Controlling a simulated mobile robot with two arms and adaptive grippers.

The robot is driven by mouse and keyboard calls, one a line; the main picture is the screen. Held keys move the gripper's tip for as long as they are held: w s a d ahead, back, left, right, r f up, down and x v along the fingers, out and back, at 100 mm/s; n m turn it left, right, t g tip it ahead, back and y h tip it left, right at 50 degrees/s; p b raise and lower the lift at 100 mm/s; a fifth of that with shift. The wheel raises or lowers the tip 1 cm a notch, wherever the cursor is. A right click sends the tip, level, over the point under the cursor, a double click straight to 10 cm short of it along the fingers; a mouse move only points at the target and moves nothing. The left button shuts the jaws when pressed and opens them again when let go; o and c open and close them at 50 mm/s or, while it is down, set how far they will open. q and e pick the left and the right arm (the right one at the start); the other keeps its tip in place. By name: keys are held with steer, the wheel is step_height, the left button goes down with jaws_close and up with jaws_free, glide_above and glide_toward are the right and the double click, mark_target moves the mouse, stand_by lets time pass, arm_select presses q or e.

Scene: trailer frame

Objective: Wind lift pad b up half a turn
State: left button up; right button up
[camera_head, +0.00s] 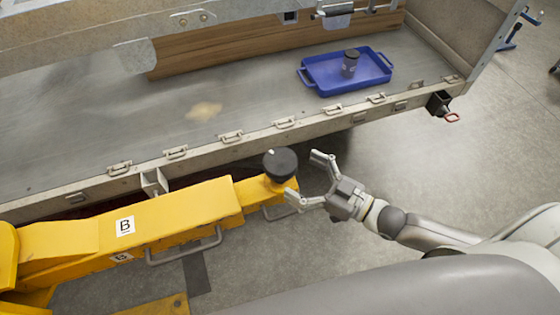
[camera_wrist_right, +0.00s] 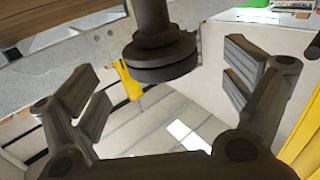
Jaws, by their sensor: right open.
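The yellow lift arm (camera_head: 165,215) carries two white labels marked B. Lift pad b (camera_head: 280,163), a round black pad, sits at its right end, just under the trailer's edge. My right gripper (camera_head: 307,177) is open and empty just right of the pad, its fingers pointing left toward it. In the right wrist view a dark round stepped part, apparently the pad (camera_wrist_right: 162,58), shows at upper middle between the spread fingers of the gripper (camera_wrist_right: 165,88). I see no finger touching it. My left gripper is not in view.
The trailer frame (camera_head: 330,127) runs diagonally above the lift arm, with several metal loops along it. A blue tray (camera_head: 322,78) holding a dark jar (camera_head: 350,62) stands on the trailer bed. A grey handle (camera_head: 185,247) sticks out from the lift arm.

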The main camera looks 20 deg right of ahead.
mark_target(281, 164)
steer(key=shift+p+x, duration=0.45)
steer(key=shift+x, duration=2.6)
steer(key=c, duration=1)
steer(key=shift+c, duration=0.2)
